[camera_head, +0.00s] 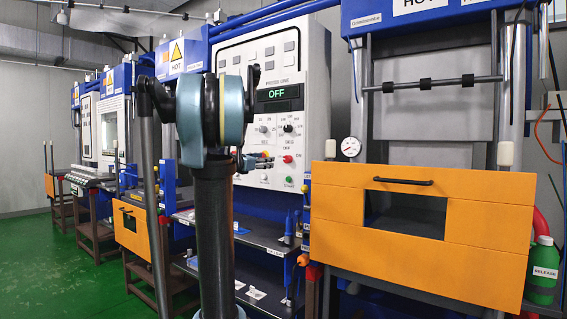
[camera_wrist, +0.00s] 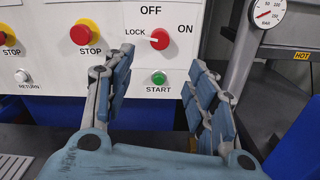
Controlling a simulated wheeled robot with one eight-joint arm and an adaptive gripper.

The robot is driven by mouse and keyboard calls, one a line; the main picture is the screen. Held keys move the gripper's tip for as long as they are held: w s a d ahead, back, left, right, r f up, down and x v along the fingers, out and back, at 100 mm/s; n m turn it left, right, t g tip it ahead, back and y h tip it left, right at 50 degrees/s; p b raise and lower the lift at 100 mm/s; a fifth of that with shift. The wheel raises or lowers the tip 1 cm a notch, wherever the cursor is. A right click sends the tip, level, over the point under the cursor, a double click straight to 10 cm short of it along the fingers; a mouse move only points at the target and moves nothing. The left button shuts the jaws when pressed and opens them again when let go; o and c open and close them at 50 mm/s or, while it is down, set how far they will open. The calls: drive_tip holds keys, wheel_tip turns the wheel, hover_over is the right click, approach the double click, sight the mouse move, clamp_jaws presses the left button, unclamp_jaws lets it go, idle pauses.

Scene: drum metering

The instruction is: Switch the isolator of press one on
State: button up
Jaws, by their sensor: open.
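The isolator is a red rotary knob (camera_wrist: 160,39) on the pale control panel, with OFF above, ON to its right and LOCK to its left. Its pale mark looks turned toward LOCK, though it is small. In the head view the knob (camera_head: 288,159) is at the panel's lower right, above a green button. My gripper (camera_wrist: 160,66) is open and empty in the wrist view. Its fingers lie left and right below the knob, apart from it in the picture, with the green START button (camera_wrist: 159,77) between them. In the head view my arm partly hides the panel.
Two red STOP buttons (camera_wrist: 84,34) on yellow bases sit left of the knob. A gauge (camera_wrist: 269,13) on a metal column stands at right. The panel display (camera_head: 278,93) reads OFF. An orange guard (camera_head: 335,215) with a handle stands right of the panel.

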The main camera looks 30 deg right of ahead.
sight(286, 159)
drive_tip(key=x, duration=1.7)
drive_tip(key=shift+s, duration=0.1)
drive_tip(key=c, duration=1)
drive_tip(key=shift+a, duration=0.2)
drive_tip(key=shift+c, duration=0.2)
